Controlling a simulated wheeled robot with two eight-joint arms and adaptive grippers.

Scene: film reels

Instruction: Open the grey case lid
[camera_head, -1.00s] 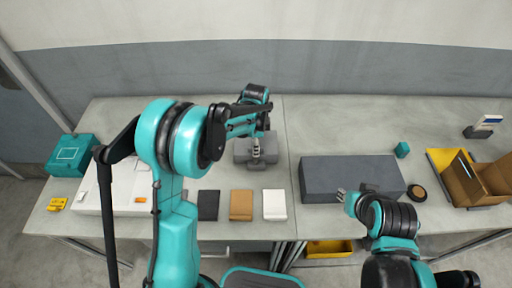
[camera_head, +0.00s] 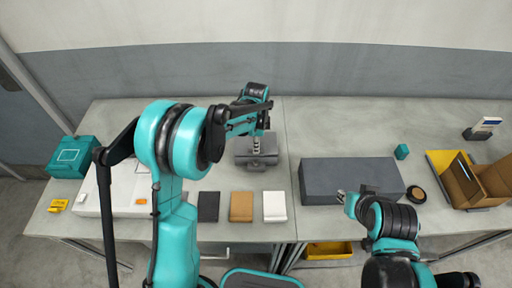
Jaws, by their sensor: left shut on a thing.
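The small grey case (camera_head: 243,158) sits on the left table, back from its front edge and near the table seam. My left gripper (camera_head: 256,149) comes down over it from behind and is shut on part of the case, which appears to be its lid. The fingers and arm hide part of the case top, so I cannot tell how far the lid is raised. My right gripper (camera_head: 342,196) is at the front edge of a larger dark grey box (camera_head: 345,175), away from the case. Its fingers are too small to read.
In front of the case lie a black pouch (camera_head: 208,206), a brown one (camera_head: 241,206) and a white one (camera_head: 275,206). A teal box (camera_head: 73,157) stands far left. A yellow tray (camera_head: 437,160) and brown carton (camera_head: 462,184) stand right. The table behind is clear.

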